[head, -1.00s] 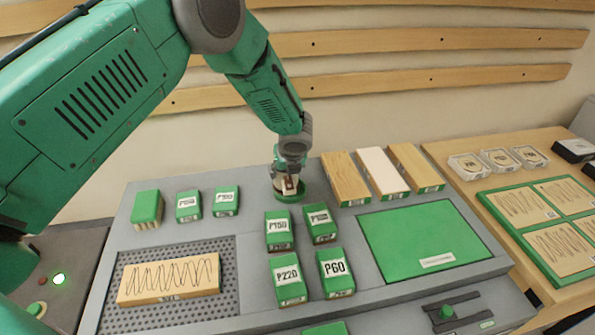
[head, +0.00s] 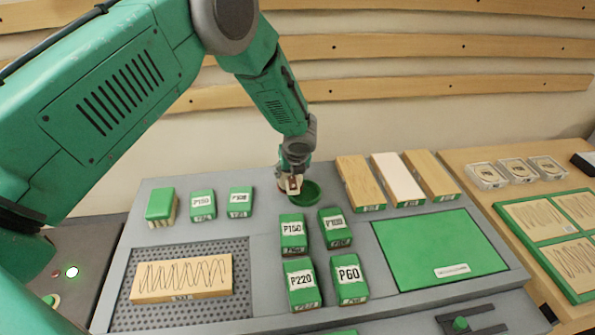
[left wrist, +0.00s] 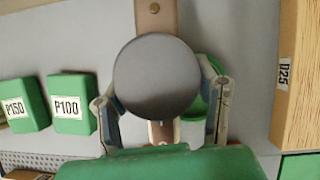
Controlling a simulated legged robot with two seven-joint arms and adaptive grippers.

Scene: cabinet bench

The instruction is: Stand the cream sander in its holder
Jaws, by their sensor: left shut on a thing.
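My left gripper (head: 290,184) is shut on the cream sander (head: 282,181), low over the back of the grey bench. In the left wrist view, a dark grey round end (left wrist: 157,77), apparently the sander's, lies between the fingers, with a brown strap-like strip above and below it. A round green holder (head: 306,204) is just right of the gripper and partly hidden by it. Part of its green ring (left wrist: 197,98) shows behind the sander in the left wrist view. I cannot tell whether the sander touches the bench. My right gripper is not in view.
Green-topped blocks stand left (head: 202,204) and in front (head: 293,234) of the gripper. Wooden blocks (head: 360,183) stand right of the holder. A scribbled board (head: 181,279) lies on the perforated panel, and a green pad (head: 440,249) lies front right.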

